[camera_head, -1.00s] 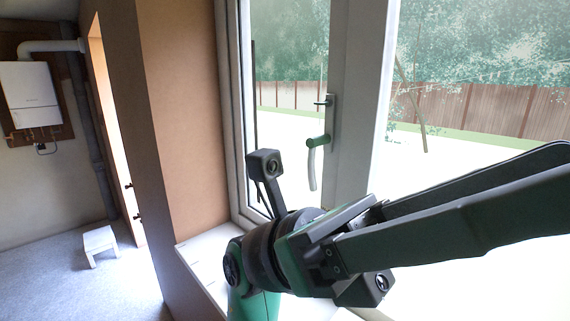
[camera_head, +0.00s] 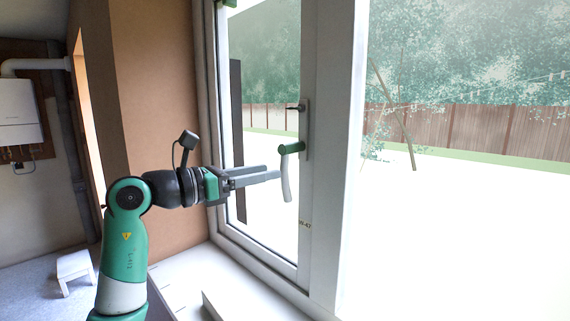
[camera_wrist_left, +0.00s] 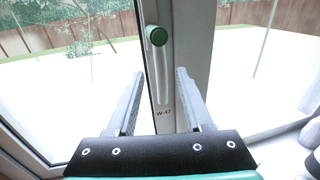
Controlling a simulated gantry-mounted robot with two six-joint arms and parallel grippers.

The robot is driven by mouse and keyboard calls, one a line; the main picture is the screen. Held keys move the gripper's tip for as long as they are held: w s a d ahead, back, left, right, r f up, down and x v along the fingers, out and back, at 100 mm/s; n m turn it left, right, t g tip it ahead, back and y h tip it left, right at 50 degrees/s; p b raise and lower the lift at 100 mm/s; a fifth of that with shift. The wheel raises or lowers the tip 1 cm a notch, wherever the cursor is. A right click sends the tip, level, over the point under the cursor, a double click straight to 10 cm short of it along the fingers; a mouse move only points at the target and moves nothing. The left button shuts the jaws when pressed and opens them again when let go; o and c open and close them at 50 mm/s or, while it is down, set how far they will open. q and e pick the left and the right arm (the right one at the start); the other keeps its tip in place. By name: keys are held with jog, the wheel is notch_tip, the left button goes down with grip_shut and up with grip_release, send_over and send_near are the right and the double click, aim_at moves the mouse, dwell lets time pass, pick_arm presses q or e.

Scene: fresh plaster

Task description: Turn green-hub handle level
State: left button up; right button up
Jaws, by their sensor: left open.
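The window handle has a green hub (camera_head: 291,148) and a pale lever (camera_head: 286,178) that hangs down, slightly tilted, on the white window frame. In the left wrist view the green hub (camera_wrist_left: 156,36) shows above and between the fingers, with the lever (camera_wrist_left: 161,75) running down from it. My left gripper (camera_head: 279,174) is open and points right at the lever, close to it. In the left wrist view its two fingers (camera_wrist_left: 159,72) stand either side of the lever, apart from it. Contact cannot be told from the head view. My right gripper is not in view.
A smaller dark handle (camera_head: 297,107) sits above the green hub. A label reading W-47 (camera_wrist_left: 164,112) is on the frame below the lever. The white sill (camera_head: 235,285) runs below the window. A white stool (camera_head: 75,268) stands on the floor at left.

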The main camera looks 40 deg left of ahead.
aim_at(282, 168)
pick_arm(q)
jog(key=p+x, duration=0.1)
jog(key=x, duration=0.4)
jog(key=shift+w+d+r, duration=0.1)
jog(key=shift+w+d+p, duration=0.1)
jog(key=shift+w+p, duration=0.25)
jog(key=shift+w, duration=0.15)
grip_shut()
dwell(0.8)
